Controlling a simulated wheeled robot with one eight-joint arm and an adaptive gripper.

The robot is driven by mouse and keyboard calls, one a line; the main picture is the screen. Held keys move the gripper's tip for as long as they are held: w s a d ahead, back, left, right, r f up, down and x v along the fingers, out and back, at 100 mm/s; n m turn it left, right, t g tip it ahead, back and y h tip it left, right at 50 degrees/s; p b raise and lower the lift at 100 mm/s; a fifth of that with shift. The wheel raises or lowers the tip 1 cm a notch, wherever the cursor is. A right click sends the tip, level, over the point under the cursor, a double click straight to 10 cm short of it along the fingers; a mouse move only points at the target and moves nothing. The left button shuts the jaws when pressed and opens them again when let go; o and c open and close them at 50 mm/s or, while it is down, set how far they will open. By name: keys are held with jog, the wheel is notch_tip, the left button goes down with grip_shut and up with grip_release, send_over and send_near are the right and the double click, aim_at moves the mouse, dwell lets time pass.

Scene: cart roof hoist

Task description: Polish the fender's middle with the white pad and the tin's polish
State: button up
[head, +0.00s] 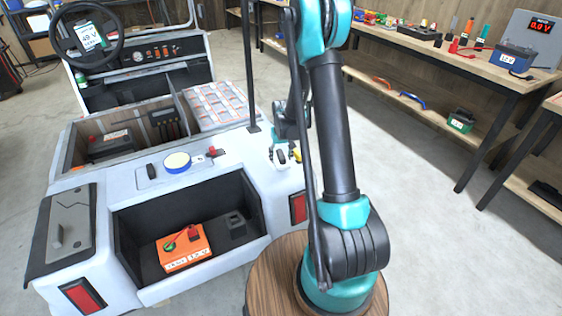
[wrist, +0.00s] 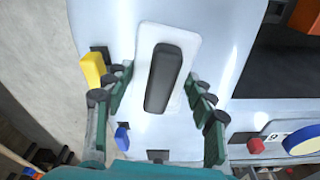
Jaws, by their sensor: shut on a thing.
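My gripper (wrist: 160,82) is shut on the white pad (wrist: 183,58), a rounded plate with a black grip on top, which sits between its fingers. The pad is over the pale fender (wrist: 100,28); I cannot tell whether it touches the surface. In the head view my gripper (head: 281,158) is at the cart's right rear corner, above the fender (head: 268,190), and the pad is mostly hidden. The round tin (head: 177,161), with a pale yellow top and blue rim, stands on the cart's rear deck; in the wrist view it shows at the right edge (wrist: 303,142).
A yellow block (wrist: 93,70) and a blue piece (wrist: 122,137) are beside my gripper. A red knob (head: 212,151) and a black handle (head: 152,171) are near the tin. An orange battery (head: 184,248) sits in the open rear bay. A workbench (head: 440,60) stands right; floor between is clear.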

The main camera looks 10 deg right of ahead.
aim_at(281, 153)
jog(key=shift+r, duration=2.3)
